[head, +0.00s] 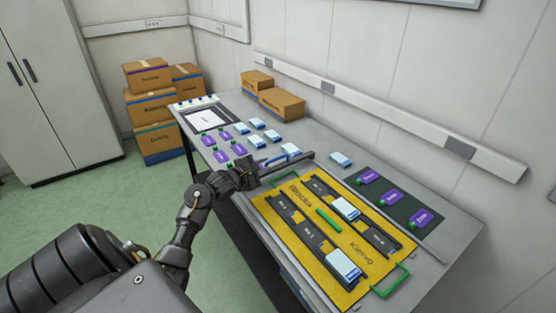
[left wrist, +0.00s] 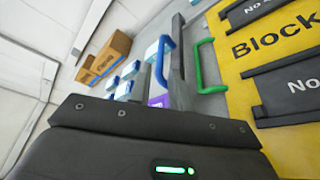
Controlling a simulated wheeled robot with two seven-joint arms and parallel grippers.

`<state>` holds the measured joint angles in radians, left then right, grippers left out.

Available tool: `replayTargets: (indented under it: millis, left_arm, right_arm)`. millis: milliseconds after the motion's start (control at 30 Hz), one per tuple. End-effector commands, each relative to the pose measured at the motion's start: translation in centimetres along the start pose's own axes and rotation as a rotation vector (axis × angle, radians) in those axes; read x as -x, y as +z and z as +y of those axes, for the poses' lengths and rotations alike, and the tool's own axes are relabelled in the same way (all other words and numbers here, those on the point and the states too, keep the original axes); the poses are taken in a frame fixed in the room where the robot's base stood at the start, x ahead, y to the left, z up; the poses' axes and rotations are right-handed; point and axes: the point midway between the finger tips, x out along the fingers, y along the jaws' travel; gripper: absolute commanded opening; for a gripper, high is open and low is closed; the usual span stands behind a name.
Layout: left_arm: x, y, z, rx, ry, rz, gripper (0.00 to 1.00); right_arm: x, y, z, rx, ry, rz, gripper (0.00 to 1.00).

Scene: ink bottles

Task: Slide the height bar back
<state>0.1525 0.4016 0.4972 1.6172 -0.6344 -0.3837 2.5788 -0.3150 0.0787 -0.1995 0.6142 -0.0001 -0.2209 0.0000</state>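A thin dark grey bar (head: 292,162) lies across the table at the near-left end of the yellow board (head: 262,207); I take it for the height bar. In the left wrist view a grey upright bar (left wrist: 178,50) shows with a blue handle (left wrist: 160,62) beside it. My left gripper (head: 246,178) is at the near end of the bar, by the table's front edge. My right gripper is not in view.
The yellow board has dark rails, white-and-blue boxes (head: 346,207), and a green handle (head: 392,281). Purple-labelled bottles (head: 368,177) sit on a dark mat at right, others (head: 222,157) at left. Cartons (head: 281,104) stand at the back by the wall.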

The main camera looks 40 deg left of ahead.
Motion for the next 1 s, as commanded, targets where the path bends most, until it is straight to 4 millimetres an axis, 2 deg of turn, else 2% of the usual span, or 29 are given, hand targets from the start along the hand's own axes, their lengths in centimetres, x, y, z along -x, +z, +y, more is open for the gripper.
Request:
replayTargets:
  millis: [33, 200, 400, 567, 800, 1000]
  left_arm:
    - [-1.1, 0.1, 0.1, 0.001, -0.001, -0.002, 0.20]
    - [-4.4, 0.2, 0.0, 0.000, -0.001, -0.002, 0.20]
    - [-6.9, 0.2, -0.1, -0.001, -0.002, -0.003, 0.20]
    - [-7.7, 0.3, -0.1, -0.002, -0.001, -0.003, 0.20]
    - [-7.8, 0.3, -0.1, -0.002, -0.001, -0.004, 0.20]
    - [-7.8, 0.3, -0.1, -0.002, -0.002, -0.004, 0.00]
  right_arm:
    - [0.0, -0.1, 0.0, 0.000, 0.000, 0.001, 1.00]
    - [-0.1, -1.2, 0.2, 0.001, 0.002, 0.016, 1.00]
    - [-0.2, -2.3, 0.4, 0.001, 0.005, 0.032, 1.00]
    - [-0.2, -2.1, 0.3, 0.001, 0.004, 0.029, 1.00]
    - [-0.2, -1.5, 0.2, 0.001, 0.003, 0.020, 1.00]
    - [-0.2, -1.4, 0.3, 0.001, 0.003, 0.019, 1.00]
